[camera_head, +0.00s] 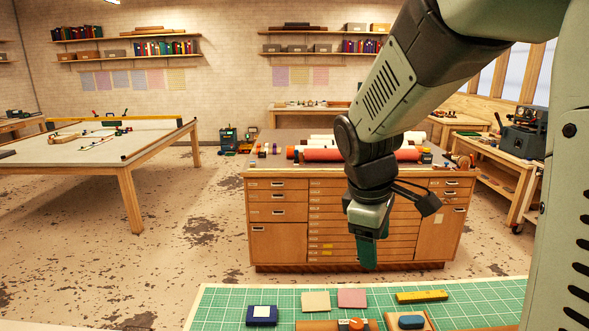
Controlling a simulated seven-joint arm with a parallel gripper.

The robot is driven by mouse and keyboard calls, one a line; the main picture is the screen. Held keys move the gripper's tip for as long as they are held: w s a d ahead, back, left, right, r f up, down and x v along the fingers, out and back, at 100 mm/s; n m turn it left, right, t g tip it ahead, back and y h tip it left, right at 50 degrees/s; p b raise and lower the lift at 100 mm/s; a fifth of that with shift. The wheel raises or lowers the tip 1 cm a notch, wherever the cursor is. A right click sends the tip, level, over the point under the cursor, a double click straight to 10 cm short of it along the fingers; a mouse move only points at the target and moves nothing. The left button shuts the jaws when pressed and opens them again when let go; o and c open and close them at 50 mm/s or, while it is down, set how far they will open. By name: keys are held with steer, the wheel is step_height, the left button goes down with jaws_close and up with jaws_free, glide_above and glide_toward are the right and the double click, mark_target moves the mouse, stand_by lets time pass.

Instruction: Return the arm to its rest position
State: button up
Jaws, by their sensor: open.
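My gripper (368,256) hangs from my arm at the right of the middle, its fingers pointing down. It is above the green cutting mat (225,305) and appears in front of the wooden drawer cabinet. It holds nothing that I can see. The fingers show edge-on, so the gap between them is hard to see. My arm comes in from the upper right and bends down at the wrist.
The mat bears a dark blue box (262,315), a beige pad (316,301), a pink pad (352,298) and a yellow block (421,296). The cabinet (277,233) has red and white rolls on top. A large table (130,165) stands left.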

steer(key=s+a+r+m+t+y, duration=0.1)
steer(key=s+r+m, duration=0.3)
steer(key=s, duration=0.5)
steer(key=s+a+r+m+t+y, duration=0.1)
steer(key=s+r+m, duration=0.4)
steer(key=s, duration=0.5)
steer(key=shift+a+r+m+t, duration=0.15)
steer(key=shift+a+m+t, duration=0.4)
steer(key=shift+m+t, duration=0.4)
